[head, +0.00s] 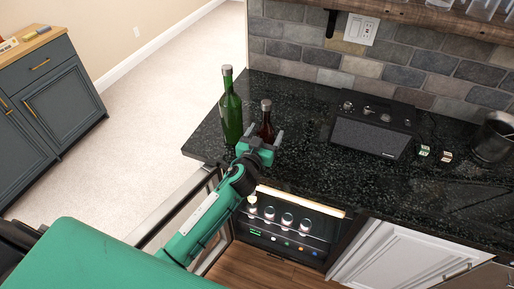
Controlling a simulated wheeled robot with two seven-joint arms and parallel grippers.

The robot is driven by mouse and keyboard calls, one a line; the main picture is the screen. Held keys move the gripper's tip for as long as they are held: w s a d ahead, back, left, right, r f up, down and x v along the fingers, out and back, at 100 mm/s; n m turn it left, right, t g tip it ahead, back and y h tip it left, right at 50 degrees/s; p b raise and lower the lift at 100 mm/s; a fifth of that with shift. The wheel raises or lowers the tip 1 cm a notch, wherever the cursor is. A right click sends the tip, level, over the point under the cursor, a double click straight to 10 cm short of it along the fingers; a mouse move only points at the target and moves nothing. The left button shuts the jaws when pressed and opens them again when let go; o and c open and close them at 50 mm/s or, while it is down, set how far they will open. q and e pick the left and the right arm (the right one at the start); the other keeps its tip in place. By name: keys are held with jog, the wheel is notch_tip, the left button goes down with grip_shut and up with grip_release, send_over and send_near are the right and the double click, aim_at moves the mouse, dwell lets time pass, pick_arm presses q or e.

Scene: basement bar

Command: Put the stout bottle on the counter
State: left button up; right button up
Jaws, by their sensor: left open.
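The stout bottle, seemingly the small dark brown bottle (266,121) with a capped neck, looks upright on the black speckled counter (310,165) near its left end. My left gripper (262,136) is open at this bottle, with one finger showing to each side of it. The gripper hides the bottle's lower part, so I cannot tell whether the fingers touch it. My right gripper is not in view.
A tall green bottle (231,112) stands close on the left. A black radio (374,125) and a dark metal container (493,138) stand further right. Below the counter, a lit drinks fridge (285,241) stands open. Counter between bottles and radio is clear.

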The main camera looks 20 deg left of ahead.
pick_arm(q)
jog(key=s+b, duration=0.2)
jog(key=s, duration=0.9)
jog(key=shift+s+a+b, duration=0.2)
jog(key=shift+a+b, duration=0.05)
jog(key=shift+b, duration=0.15)
jog(key=shift+f, duration=0.1)
